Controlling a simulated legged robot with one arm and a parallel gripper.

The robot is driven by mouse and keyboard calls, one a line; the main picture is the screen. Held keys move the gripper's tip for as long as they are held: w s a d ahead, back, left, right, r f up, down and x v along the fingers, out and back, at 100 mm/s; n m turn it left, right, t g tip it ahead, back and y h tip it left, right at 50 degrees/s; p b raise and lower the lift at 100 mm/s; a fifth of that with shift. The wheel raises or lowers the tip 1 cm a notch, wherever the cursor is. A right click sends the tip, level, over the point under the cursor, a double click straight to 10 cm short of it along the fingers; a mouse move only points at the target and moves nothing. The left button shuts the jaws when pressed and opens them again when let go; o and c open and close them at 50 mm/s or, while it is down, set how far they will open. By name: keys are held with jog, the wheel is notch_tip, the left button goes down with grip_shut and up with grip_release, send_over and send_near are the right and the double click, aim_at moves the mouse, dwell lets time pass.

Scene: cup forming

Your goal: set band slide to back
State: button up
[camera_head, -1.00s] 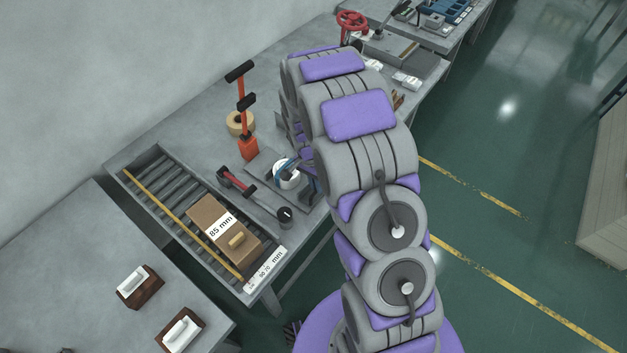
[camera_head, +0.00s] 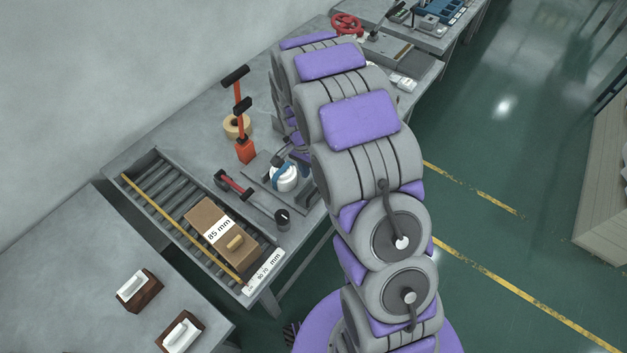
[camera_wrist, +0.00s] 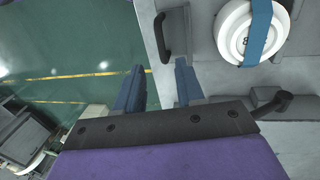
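A white round part (camera_head: 285,178) with a blue band (camera_head: 284,172) over it sits on a grey fixture plate on the bench. In the wrist view, the white part (camera_wrist: 232,28) and blue band (camera_wrist: 258,30) are at the upper right, to the right of my fingers and apart from them. My gripper (camera_wrist: 158,88) is open, with two blue fingers and nothing between them. A black handle (camera_wrist: 163,36) stands on a grey block just beyond the fingertips. I cannot tell which piece is the band slide. In the head view my arm hides most of my gripper.
A red-handled clamp (camera_head: 245,188) lies left of the white part, with an orange upright tool (camera_head: 243,145) behind it. In the wrist view, another dark handle (camera_wrist: 280,104) is near my gripper's right side.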

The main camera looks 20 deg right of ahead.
notch_tip(320, 180, up, 11)
jog(key=w+a+p, duration=0.1)
jog(key=w, duration=0.1)
jog(key=shift+s+a, duration=0.1)
dwell(0.5)
jog(key=s+r+n, duration=0.3)
jog(key=s+r, duration=0.2)
jog(key=s, duration=0.4)
jog(key=s+r+n, duration=0.2)
jog(key=s+r, duration=0.4)
jog(key=s, duration=0.3)
jog(key=s+n+y, duration=0.1)
jog(key=s+n, duration=0.4)
jog(key=s, duration=1.2)
jog(key=shift+a+r+n, duration=0.25)
jog(key=shift+r+n, duration=0.15)
